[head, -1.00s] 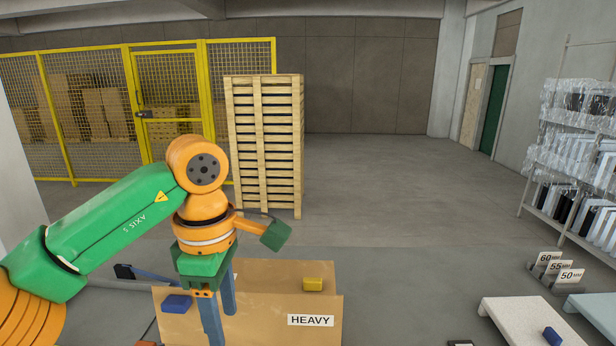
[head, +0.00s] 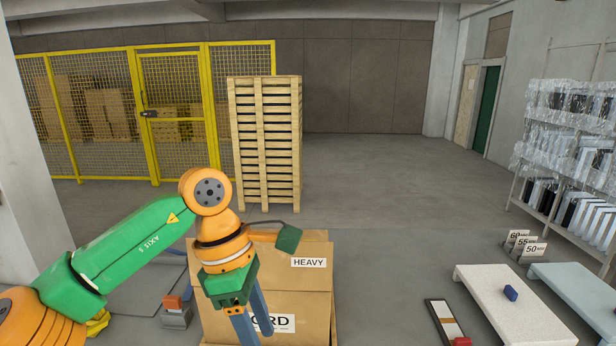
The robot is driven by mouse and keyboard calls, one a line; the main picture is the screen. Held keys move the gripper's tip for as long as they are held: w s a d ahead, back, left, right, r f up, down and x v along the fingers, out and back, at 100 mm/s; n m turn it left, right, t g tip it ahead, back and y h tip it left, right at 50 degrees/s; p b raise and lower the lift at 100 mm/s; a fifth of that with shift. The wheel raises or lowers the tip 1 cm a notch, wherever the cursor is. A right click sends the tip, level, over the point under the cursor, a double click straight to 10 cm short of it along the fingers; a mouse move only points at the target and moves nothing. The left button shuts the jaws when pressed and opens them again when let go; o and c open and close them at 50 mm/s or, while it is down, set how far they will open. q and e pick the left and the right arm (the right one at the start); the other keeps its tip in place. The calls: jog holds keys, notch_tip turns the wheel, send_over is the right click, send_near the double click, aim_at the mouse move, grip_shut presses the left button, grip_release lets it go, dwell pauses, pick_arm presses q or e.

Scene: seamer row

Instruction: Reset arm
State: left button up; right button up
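My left gripper (head: 254,328) hangs from the green and orange arm at the lower middle of the head view. Its two blue-grey fingers point down and stand apart, with nothing seen between them. The fingertips reach about the bottom edge of the picture. The gripper is in front of cardboard boxes (head: 318,280) and hides part of them. One label reads HEAVY; a lower label is partly covered by a finger. My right gripper is not in view.
A white table (head: 490,290) with a blue block (head: 510,292) stands at the right, beside a pale blue table (head: 570,290). A shelf rack (head: 560,150) is behind them. A pallet stack (head: 265,145) and yellow mesh fence (head: 110,110) stand behind. Open floor lies mid-right.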

pick_arm(q)
jog(key=w+d+f+n+h, duration=0.2)
jog(key=d+n+h, duration=0.4)
jog(key=d+h, duration=0.1)
jog(key=w+d+f+n+h, duration=0.2)
jog(key=w+d+n+h, duration=0.1)
jog(key=d+n+h, duration=0.3)
jog(key=w+a+f+n+t, duration=0.5)
jog(key=w+f+n+t, duration=0.3)
jog(key=f+n+t, duration=0.6)
jog(key=s+a+f+n+y, duration=0.3)
jog(key=a+f+n+y, duration=0.5)
jog(key=f+n, duration=0.5)
jog(key=s+a+f+n+g+y, duration=0.3)
jog(key=s+a+f+n, duration=0.1)
jog(key=s+f, duration=0.5)
jog(key=s+a+f+n+g+y, duration=0.25)
jog(key=s+a+f+n, duration=0.2)
jog(key=s+f, duration=0.4)
jog(key=s+a+f+n+g+y, duration=0.1)
jog(key=s+a+f+n+g, duration=0.1)
jog(key=s, duration=0.9)
jog(key=s+a+f+n+g+y, duration=0.1)
jog(key=s+f+g, duration=0.3)
jog(key=s, duration=0.7)
jog(key=shift+s+a+f+n, duration=0.35)
jog(key=shift+a+f+n, duration=0.1)
jog(key=shift+f+n, duration=0.15)
